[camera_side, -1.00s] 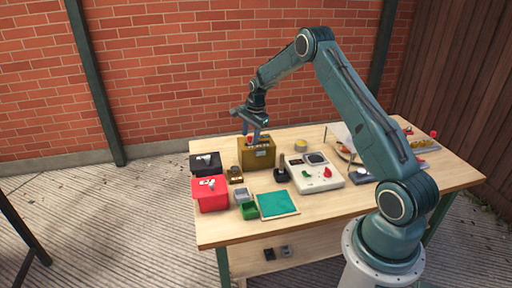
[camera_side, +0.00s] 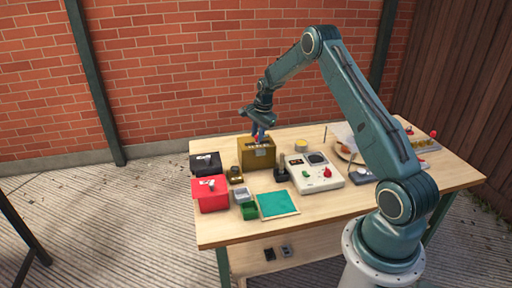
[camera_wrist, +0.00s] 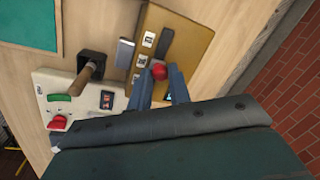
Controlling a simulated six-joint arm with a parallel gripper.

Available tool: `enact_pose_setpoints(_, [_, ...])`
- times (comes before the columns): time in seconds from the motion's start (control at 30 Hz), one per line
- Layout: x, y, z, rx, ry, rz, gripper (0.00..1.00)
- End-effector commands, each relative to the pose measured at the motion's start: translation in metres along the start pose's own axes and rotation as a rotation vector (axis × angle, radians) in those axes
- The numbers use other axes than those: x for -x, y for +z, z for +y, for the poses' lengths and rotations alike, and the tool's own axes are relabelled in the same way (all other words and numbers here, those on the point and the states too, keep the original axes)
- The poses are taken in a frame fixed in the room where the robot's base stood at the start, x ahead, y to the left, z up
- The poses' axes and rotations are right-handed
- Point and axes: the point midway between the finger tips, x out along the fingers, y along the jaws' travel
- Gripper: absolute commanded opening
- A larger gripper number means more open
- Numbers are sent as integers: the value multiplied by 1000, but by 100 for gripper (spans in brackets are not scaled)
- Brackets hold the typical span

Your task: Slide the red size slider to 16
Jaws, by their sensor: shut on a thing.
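The red size slider's round knob (camera_wrist: 159,71) stands on the tan-brown box (camera_wrist: 182,50) in the wrist view. Small white labels (camera_wrist: 147,40) run along the box beside its dark slot, too small to read. My gripper (camera_wrist: 160,75) is shut on the red knob, one blue finger on each side of it. In the side view my gripper (camera_side: 261,136) reaches down onto the top of the box (camera_side: 247,158), toward its right part. The knob is mostly hidden by the fingers there.
A white console (camera_side: 318,180) with red and green controls and a dark joystick (camera_side: 282,172) stand right of the box. A red box (camera_side: 210,198), a black box (camera_side: 204,166) and a teal panel (camera_side: 277,205) are close by. The table's front right is bare.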

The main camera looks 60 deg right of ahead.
Motion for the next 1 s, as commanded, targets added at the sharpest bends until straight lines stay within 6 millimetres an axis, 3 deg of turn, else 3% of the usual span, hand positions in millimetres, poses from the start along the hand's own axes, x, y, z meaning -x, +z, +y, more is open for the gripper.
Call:
enact_pose_setpoints(0.27, [1,-1,1,1,-2,-1,0])
enact_pose_setpoints(0.3, [1,-1,1,1,-1,-1,25])
enact_pose_setpoints(0.4, [1,-1,1,1,-1,-1,41])
enact_pose_setpoints(0.77, [2,-1,1,1,-1,0,41])
enact_pose_setpoints(1.0, [18,-2,0,1,-2,0,41])
